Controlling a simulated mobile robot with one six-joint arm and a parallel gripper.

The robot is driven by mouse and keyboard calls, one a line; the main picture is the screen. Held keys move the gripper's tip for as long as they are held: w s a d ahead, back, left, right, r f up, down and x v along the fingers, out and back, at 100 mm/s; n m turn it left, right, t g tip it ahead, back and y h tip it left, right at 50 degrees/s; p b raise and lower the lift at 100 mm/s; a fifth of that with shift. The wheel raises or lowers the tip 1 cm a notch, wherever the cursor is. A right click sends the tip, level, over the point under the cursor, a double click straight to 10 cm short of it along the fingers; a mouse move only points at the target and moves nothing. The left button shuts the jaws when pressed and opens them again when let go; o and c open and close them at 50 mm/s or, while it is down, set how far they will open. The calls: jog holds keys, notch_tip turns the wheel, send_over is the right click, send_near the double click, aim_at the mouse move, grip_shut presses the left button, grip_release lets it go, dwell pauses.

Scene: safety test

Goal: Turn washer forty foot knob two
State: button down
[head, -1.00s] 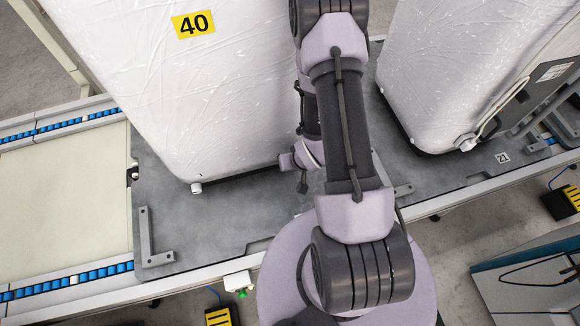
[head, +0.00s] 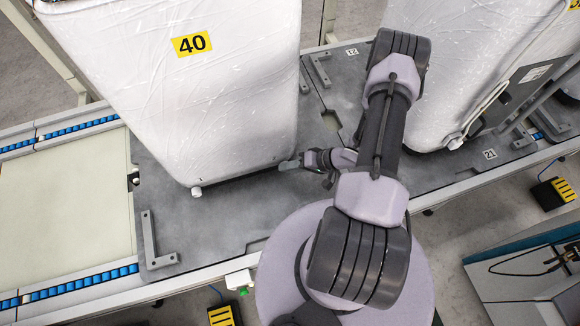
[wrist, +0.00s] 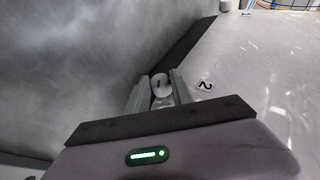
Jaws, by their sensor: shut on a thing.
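The washer marked 40 (head: 200,100) is a tall appliance in white wrap, standing on a grey plate left of my arm in the head view. My gripper (head: 287,165) is at its lower right corner, and the foot knob there is hidden in this view. In the wrist view, a small round whitish knob (wrist: 161,86) with a slot sits between the fingers of my gripper (wrist: 160,90), which is shut on it. A "2" label (wrist: 205,85) is on the white surface right of it. Another white foot knob (head: 196,191) shows at the washer's lower left corner.
A second wrapped appliance (head: 450,75) stands right of my arm, near a "21" tag (head: 490,154). A metal corner bracket (head: 152,240) sits on the plate at left. Conveyor rollers (head: 70,291) run along the left. Bare plate lies in front of the washer.

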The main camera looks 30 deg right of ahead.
dwell(0.3)
jog(key=c, duration=1.1)
grip_release()
jog(key=p+v, duration=0.5)
jog(key=v, duration=1.2)
jog(key=shift+s+d, duration=0.15)
jog(key=shift+d, duration=0.1)
